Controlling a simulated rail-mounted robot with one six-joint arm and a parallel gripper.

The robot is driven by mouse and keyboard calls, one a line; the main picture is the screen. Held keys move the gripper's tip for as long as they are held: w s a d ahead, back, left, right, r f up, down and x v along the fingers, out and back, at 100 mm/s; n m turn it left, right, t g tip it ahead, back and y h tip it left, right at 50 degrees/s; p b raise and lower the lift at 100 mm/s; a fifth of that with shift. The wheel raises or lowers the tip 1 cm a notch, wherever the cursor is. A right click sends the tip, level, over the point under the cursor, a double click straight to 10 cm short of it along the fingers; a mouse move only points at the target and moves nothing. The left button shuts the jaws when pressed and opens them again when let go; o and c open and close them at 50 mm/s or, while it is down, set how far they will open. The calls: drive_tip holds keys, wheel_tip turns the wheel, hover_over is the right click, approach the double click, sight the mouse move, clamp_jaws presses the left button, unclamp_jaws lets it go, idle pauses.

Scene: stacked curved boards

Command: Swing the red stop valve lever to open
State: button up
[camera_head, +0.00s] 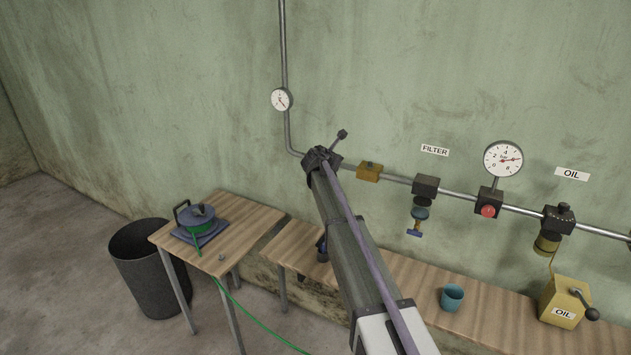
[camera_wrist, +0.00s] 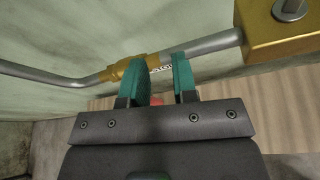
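My gripper (camera_wrist: 164,72) shows in the wrist view with two green fingers apart, close in front of the wall pipe. A small red piece (camera_wrist: 157,99), likely part of the stop valve lever, shows in the gap near the base of the fingers. Most of it is hidden, and I cannot tell whether a finger touches it. A brass fitting (camera_wrist: 113,73) on the pipe sits just behind the left finger. A partly covered white label (camera_wrist: 161,69) lies behind the gap. In the head view my arm hides the stop valve and the fingers.
A yellow block (camera_head: 369,171) sits on the pipe right of my arm, also upper right in the wrist view (camera_wrist: 288,27). The filter (camera_head: 425,187), gauge (camera_head: 503,159) and oiler (camera_head: 557,221) follow. Below are a bench (camera_head: 490,309), blue cup (camera_head: 452,297) and oil can (camera_head: 565,300).

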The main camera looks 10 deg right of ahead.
drive_tip(key=shift+o, duration=0.8)
drive_tip(key=shift+w+a+f, duration=0.15)
drive_tip(key=shift+w+f, duration=0.15)
drive_tip(key=shift+w, duration=0.05)
drive_tip(key=shift+o, duration=0.7)
drive_tip(key=shift+w+a, duration=0.1)
drive_tip(key=shift+a, duration=0.05)
drive_tip(key=shift+s+r, duration=0.2)
drive_tip(key=shift+s, duration=0.1)
drive_tip(key=p+v, duration=0.2)
drive_tip(key=v, duration=0.4)
drive_tip(key=shift+s+a+r, duration=0.1)
drive_tip(key=shift+s+a, duration=0.1)
drive_tip(key=shift+s, duration=0.05)
